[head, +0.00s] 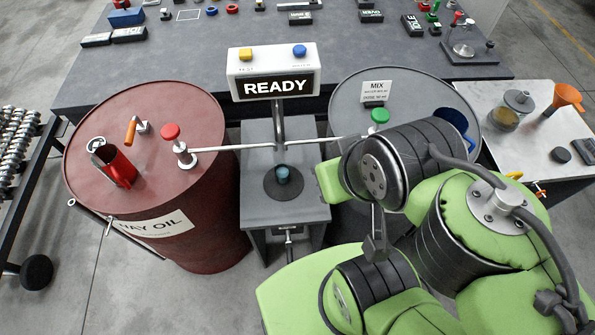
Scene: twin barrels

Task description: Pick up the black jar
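No jar that is plainly black stands out in the head view. My green and black arm fills the lower right and covers much of the grey barrel. My gripper is not visible, so its state and anything it may hold are hidden.
A red barrel (205,235) stands left and a grey barrel (345,85) right of a pedestal with a READY sign (275,86).

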